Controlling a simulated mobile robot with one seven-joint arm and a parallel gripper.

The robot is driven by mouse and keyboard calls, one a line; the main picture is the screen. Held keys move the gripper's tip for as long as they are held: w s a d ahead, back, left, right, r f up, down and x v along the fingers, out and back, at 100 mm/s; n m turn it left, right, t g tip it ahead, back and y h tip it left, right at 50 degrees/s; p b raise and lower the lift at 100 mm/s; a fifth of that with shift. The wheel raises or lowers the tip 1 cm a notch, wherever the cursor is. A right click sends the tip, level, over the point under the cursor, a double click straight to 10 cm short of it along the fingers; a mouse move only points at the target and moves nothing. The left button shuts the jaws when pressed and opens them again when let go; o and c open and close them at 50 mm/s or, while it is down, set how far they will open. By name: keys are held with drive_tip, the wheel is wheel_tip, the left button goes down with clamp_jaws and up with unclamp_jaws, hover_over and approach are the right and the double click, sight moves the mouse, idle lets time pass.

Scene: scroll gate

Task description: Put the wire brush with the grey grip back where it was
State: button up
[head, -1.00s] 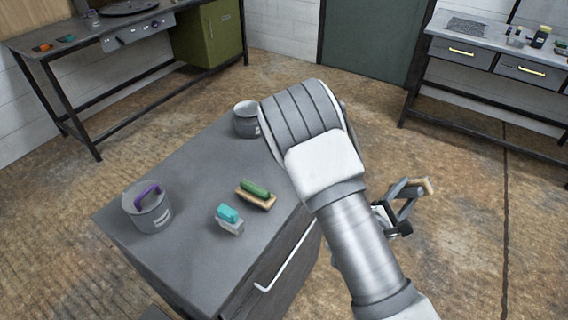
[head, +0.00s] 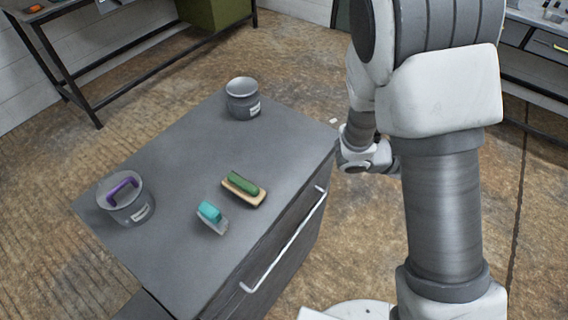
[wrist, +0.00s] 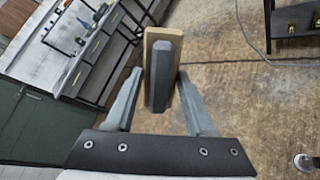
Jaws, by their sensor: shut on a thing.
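In the wrist view, my gripper (wrist: 158,76) is shut on the wire brush with the grey grip (wrist: 165,60). The brush has a pale wooden back and stands out between the fingers, over the floor. In the head view the fingers and this brush are hidden behind my arm. A grey cabinet (head: 165,165) carries a green-gripped brush (head: 244,187) on a wooden block, a teal-gripped brush (head: 211,216), a near pot (head: 135,208) with a purple-gripped brush (head: 122,188) in it, and a far pot (head: 243,104) with nothing seen inside.
The cabinet's front has a long bar handle (head: 285,240). A workbench (head: 75,20) stands at the back left. A bench with drawers (wrist: 70,45) and a dark green door (wrist: 40,125) show in the wrist view. The cabinet top between the pots and brushes is clear.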

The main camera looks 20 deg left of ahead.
drive_tip(key=shift+s+m+g, duration=0.4)
drive_tip(key=shift+m+g, duration=0.4)
drive_tip(key=shift+g, duration=0.1)
drive_tip(key=s+a+f+m+g+y+b, duration=0.1)
drive_tip(key=s+a+m+g+y, duration=0.25)
drive_tip(key=a+m+y, duration=0.2)
drive_tip(key=s+a+f+m+g+y, duration=0.1)
drive_tip(key=s+a+m+g+y, duration=0.25)
drive_tip(key=a+m, duration=0.35)
drive_tip(key=a+r+m+t+y, duration=0.1)
drive_tip(key=a+r+m+y, duration=0.15)
drive_tip(key=a, duration=0.45)
drive_tip(key=a+r+m+t+y, duration=0.1)
drive_tip(key=a+r, duration=0.2)
drive_tip(key=a, duration=0.5)
drive_tip(key=w+a+f, duration=0.1)
drive_tip(key=a+f, duration=0.1)
drive_tip(key=a, duration=0.1)
drive_tip(key=w+a+f, duration=0.1)
drive_tip(key=a+f, duration=0.1)
drive_tip(key=a, duration=0.1)
drive_tip(key=w+a+f+b, duration=0.1)
drive_tip(key=w+a+f, duration=0.1)
drive_tip(key=a, duration=0.1)
drive_tip(key=shift+a, duration=0.4)
drive_tip(key=shift+a+f, duration=0.25)
drive_tip(key=shift+a, duration=0.15)
drive_tip(key=shift+f, duration=1.9)
